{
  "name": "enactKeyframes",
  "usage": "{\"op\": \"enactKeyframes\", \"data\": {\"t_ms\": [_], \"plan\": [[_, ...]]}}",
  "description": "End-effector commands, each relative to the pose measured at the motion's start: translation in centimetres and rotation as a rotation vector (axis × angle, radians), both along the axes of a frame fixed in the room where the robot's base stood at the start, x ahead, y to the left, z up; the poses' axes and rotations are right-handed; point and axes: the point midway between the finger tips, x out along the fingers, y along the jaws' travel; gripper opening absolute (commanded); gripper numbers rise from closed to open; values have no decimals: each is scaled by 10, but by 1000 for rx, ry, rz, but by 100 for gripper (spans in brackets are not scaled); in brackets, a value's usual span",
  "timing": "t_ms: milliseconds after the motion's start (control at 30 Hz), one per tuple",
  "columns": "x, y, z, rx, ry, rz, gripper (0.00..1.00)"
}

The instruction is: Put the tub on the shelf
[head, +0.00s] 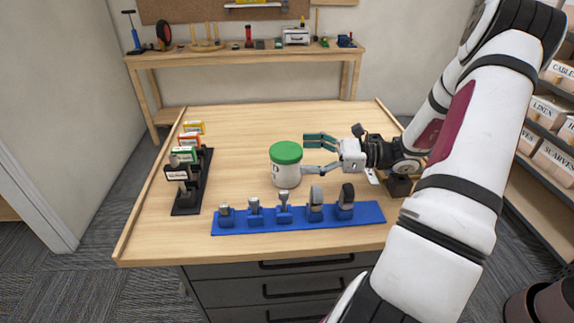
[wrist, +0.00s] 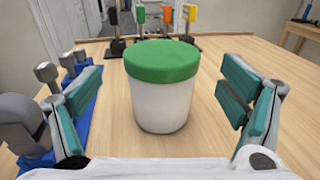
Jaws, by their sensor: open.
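The tub (head: 286,172) is a white cylinder with a green lid, standing upright on the wooden table. It also shows in the wrist view (wrist: 160,88), centred between the fingers. My gripper (head: 314,155) is just to the right of the tub in the head view, low over the table. Its two teal-padded fingers (wrist: 158,112) are spread wide, with clear gaps on both sides of the tub. The gripper is open and empty. A shelf unit (head: 545,165) with labelled boxes stands at the right edge of the head view, partly behind my arm.
A blue rack (head: 300,219) with several grey tool heads lies close in front of the tub. A black rack (head: 187,200) with coloured boxes stands on the left. A back bench (head: 250,56) holds small items. The table's middle rear (head: 240,125) is clear.

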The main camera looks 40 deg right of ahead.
Motion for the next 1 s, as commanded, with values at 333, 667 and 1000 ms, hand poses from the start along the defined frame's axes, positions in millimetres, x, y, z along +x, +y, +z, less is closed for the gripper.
{"op": "enactKeyframes", "data": {"t_ms": [333, 667, 1000], "plan": [[30, 27, -4, 1, 0, 2, 90], [40, 36, -5, -1, 1, -1, 90], [40, 36, -5, -1, 1, 0, 29]]}}
